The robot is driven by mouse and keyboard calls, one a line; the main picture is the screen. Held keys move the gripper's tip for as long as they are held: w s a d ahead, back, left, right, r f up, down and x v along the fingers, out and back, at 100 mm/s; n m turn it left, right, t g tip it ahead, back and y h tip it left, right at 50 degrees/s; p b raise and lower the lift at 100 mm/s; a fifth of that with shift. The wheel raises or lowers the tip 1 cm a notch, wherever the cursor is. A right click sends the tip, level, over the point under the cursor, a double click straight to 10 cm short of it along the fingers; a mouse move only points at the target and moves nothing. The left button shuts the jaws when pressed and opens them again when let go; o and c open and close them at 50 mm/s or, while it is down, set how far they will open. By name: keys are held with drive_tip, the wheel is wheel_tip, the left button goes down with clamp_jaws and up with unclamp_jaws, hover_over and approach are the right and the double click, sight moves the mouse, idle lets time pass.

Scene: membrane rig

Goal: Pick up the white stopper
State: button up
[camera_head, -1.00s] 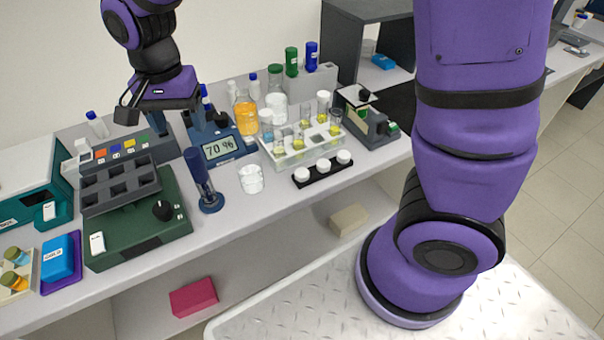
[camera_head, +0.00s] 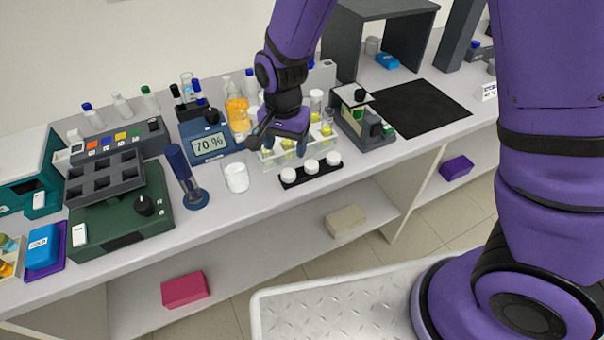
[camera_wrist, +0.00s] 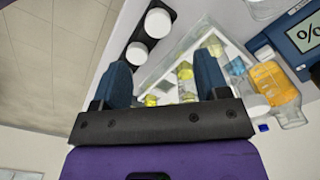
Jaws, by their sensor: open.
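Three white stoppers stand in a row on a black strip (camera_head: 284,184) at the front of the bench: the left one (camera_head: 288,174), the middle one (camera_head: 311,166) and the right one (camera_head: 333,159). My gripper (camera_head: 285,149) is open and empty, pointing down above the clear rack just behind the strip. In the wrist view two white stoppers (camera_wrist: 157,22) (camera_wrist: 136,53) show beyond and left of the gap between my fingers (camera_wrist: 162,75). The third stopper does not show there, probably behind the left finger.
The clear rack (camera_head: 265,161) with yellow-filled vials is below my gripper. A white-filled beaker (camera_head: 236,178) stands left of the strip, near a blue upright device (camera_head: 186,178). A grey-green instrument (camera_head: 363,120) is to the right. A black mat (camera_head: 425,108) lies bare farther right.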

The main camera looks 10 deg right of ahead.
sight(288, 172)
wheel_tip(288, 172, down, 3)
drive_tip(key=shift+d+r, duration=0.1)
drive_tip(key=shift+d, duration=0.05)
drive_tip(key=shift+f, duration=3.15)
drive_tip(key=c, duration=0.9)
